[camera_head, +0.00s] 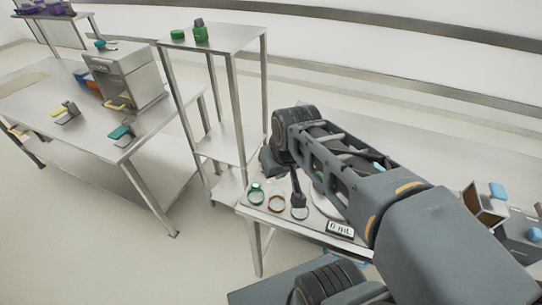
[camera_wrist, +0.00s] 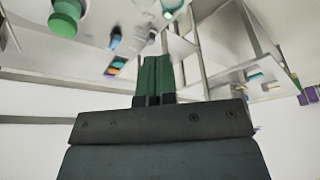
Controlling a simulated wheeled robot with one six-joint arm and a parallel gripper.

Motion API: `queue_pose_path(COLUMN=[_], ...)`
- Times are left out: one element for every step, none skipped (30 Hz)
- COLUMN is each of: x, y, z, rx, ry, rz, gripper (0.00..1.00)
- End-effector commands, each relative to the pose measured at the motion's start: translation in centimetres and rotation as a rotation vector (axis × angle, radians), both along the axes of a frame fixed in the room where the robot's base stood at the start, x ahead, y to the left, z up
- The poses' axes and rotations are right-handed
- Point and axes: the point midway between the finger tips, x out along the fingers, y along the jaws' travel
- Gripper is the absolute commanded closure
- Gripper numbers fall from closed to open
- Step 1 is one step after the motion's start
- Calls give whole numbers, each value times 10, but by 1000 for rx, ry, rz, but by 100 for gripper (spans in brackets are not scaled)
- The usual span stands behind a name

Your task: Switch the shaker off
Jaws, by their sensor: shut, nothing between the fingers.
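My gripper (camera_wrist: 157,62) shows in the wrist view with its two green fingers pressed together and nothing between them. In the head view my arm reaches over the front table (camera_head: 262,217), and my fingertips cannot be made out there. I cannot clearly identify the shaker or its switch in either view. A pale round-edged item (camera_head: 318,206) beside a display reading "0 mL" (camera_head: 340,229) is partly hidden by my arm. No contact between my gripper and anything shows.
Small round items, one teal-topped (camera_head: 256,194) and one brown-rimmed (camera_head: 277,203), stand near the front table's left edge. A tall shelf (camera_head: 238,42) stands behind it. A metal box machine (camera_head: 127,75) is on the left table (camera_head: 48,98). Open floor lies between the tables.

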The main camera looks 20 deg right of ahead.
Motion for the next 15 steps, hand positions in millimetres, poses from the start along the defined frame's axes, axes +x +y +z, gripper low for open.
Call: queue_pose_path(x=[18, 30, 47, 60, 74, 93, 107, 122, 140, 154, 167, 184, 196, 207, 221], y=[-3, -5, -9, -12, -15, -20, -25, -30, -37, -42, -48, -56, -63, -69, -78], z=[8, 13, 18, 21, 24, 25, 26, 25, 23, 20, 17, 11, 5, -1, -10], rx=[6, 10, 18, 26, 36, 51, 63, 78, 98, 115, 132, 155, 175, 193, 220], ry=[31, 49, 74, 94, 112, 137, 153, 167, 185, 196, 206, 215, 221, 226, 228], rz=[23, 44, 74, 101, 127, 167, 197, 227, 268, 301, 333, 378, 411, 445, 489], gripper=[100, 100, 100, 100, 100, 100, 100, 100, 100, 100, 100, 100, 100, 100, 100])
